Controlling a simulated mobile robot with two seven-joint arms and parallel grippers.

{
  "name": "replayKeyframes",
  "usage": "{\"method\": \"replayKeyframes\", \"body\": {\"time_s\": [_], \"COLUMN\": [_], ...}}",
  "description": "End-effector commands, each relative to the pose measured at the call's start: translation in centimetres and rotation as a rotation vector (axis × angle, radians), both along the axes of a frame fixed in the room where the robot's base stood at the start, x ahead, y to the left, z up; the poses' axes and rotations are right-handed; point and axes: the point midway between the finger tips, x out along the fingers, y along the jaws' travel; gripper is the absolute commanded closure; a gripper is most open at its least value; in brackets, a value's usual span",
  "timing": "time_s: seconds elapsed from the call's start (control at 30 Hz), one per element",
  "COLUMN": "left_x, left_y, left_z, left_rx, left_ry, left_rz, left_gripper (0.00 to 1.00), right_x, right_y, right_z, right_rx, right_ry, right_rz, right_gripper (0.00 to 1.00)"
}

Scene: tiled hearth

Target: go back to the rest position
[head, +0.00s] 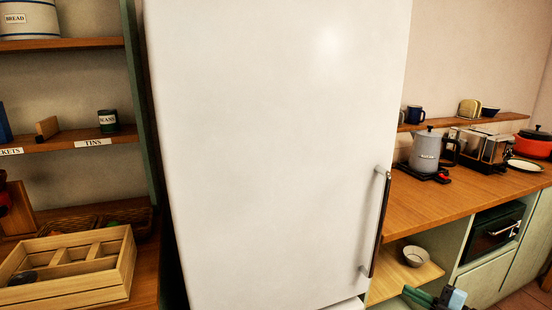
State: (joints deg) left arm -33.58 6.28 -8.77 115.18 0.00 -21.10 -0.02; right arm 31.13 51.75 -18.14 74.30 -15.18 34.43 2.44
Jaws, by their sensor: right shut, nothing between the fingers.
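My right gripper (436,298) shows at the bottom edge, right of centre, with green and blue-grey parts. It is shut and empty, and the frame cuts off much of it. It is in front of the open lower shelf, to the right of the white fridge (270,130). My left gripper is not in view.
The closed fridge has a long dark handle (381,225) near my right gripper. A bowl (415,256) sits on the low shelf. The wooden counter (440,205) holds a kettle (425,152) and toaster (482,146). A wooden crate (105,288) stands at the lower left.

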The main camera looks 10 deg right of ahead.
Motion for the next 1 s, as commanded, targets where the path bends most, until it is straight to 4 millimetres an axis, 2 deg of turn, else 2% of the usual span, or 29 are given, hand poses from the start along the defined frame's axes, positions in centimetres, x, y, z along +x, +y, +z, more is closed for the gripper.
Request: {"method": "replayKeyframes", "body": {"time_s": [0.03,0.2,0.3,0.43,0.6,0.8,0.9,1.0], "left_x": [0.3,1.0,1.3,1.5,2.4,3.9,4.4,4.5], "left_y": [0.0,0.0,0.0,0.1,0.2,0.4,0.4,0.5], "left_z": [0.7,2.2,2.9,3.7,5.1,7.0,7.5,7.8], "left_rx": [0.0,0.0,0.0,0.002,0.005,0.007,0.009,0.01], "left_ry": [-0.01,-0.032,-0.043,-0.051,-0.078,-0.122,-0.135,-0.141], "left_rz": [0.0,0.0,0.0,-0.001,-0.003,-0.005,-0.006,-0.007], "left_gripper": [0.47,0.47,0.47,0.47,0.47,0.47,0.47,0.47], "right_x": [-1.4,-6.7,-10.5,-16.0,-23.7,-32.1,-35.1,-36.9], "right_y": [2.3,8.3,11.4,15.1,19.1,22.5,23.4,23.9], "right_z": [-1.8,-7.8,-10.5,-13.1,-15.0,-15.4,-15.3,-15.2], "right_rx": [0.056,0.223,0.315,0.426,0.561,0.687,0.724,0.745], "right_ry": [0.043,0.209,0.315,0.462,0.661,0.879,0.956,1.003], "right_rz": [-0.017,-0.116,-0.186,-0.289,-0.437,-0.61,-0.673,-0.711], "right_gripper": [1.0,1.0,1.0,1.0,1.0,1.0,1.0,1.0]}}
